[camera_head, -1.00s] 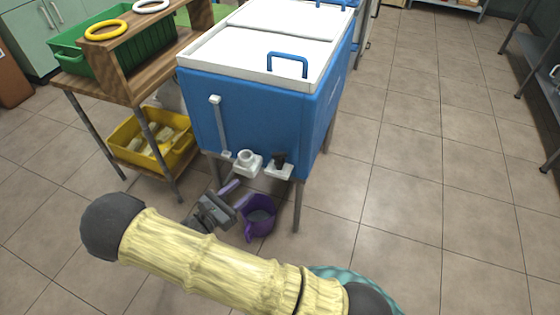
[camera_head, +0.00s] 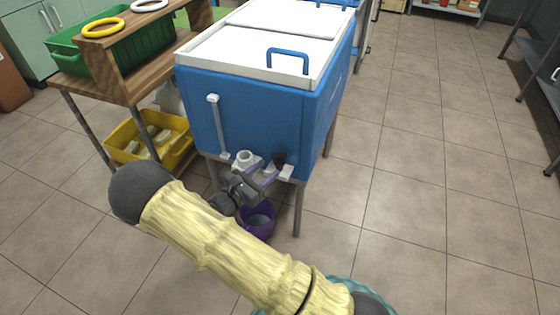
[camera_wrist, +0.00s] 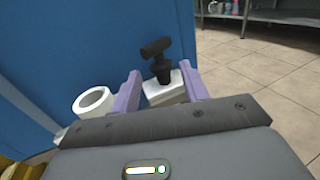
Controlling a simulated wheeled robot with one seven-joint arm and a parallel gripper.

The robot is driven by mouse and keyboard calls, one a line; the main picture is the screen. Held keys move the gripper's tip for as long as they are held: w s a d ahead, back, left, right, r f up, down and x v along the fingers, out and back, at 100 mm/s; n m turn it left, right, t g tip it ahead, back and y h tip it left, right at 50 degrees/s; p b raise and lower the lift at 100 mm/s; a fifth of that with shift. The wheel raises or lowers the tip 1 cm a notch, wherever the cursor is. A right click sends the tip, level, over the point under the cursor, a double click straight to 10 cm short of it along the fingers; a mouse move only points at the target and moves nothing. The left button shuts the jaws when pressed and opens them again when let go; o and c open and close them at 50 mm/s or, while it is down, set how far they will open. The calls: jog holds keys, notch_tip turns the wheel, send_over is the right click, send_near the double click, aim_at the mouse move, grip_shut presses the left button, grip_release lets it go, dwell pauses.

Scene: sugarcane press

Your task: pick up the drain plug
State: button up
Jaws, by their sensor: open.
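The drain plug (camera_wrist: 159,60) is a black T-shaped piece standing in a white block (camera_wrist: 166,90) on the front of the blue cooler. In the head view the plug (camera_head: 279,159) shows as a small dark shape at the cooler's lower front. My gripper (camera_wrist: 162,88) is open, with a purple finger on either side of the white block below the plug's handle. It is not closed on the plug. In the head view my gripper (camera_head: 264,173) is just in front of the block, partly covering it.
A white pipe fitting (camera_wrist: 94,99) sits left of the plug. The blue cooler (camera_head: 255,115) rises behind. A purple bucket (camera_head: 259,219) stands on the floor below my gripper. A yellow crate (camera_head: 128,155) is at left. The tiled floor at right is clear.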

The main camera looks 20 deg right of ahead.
aim_at(278, 161)
jog(key=x, duration=0.1)
jog(key=b+x, duration=0.2)
jog(key=x, duration=0.1)
jog(key=shift+f, duration=0.3)
jog(key=shift+w+d+r+b, duration=0.1)
jog(key=shift+w+d+b, duration=0.25)
jog(key=shift+d, duration=0.15)
jog(key=shift+c, duration=0.3)
jog(key=c, duration=0.8)
jog(key=shift+o, duration=0.2)
jog(key=shift+r, duration=0.15)
